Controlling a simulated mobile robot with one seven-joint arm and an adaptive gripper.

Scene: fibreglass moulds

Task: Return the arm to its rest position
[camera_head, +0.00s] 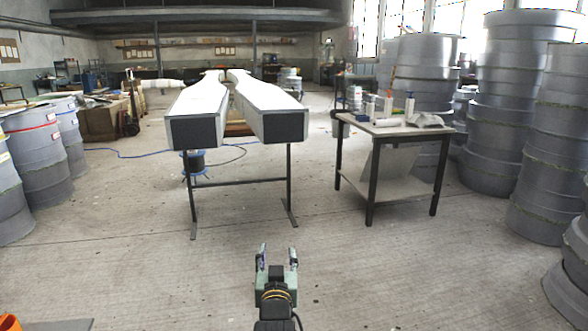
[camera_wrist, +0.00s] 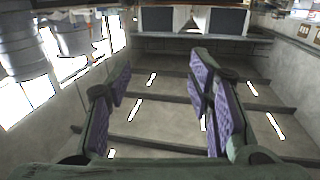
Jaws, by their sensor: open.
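My gripper (camera_head: 277,256) is at the bottom middle of the head view, over bare floor and in front of the trestle with the moulds. Its two fingers stand apart with nothing between them. In the wrist view my gripper (camera_wrist: 160,100) shows its purple ridged finger pads apart and empty. That view appears upside down, with the ceiling beams and windows behind the fingers. My gripper touches nothing that I can see.
Two long white moulds (camera_head: 262,100) with dark ends lie on a metal trestle (camera_head: 238,182) ahead. A work table (camera_head: 400,131) with bottles stands to the right. Stacked grey drum-like moulds (camera_head: 500,120) line the right, and more drums (camera_head: 35,150) stand left.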

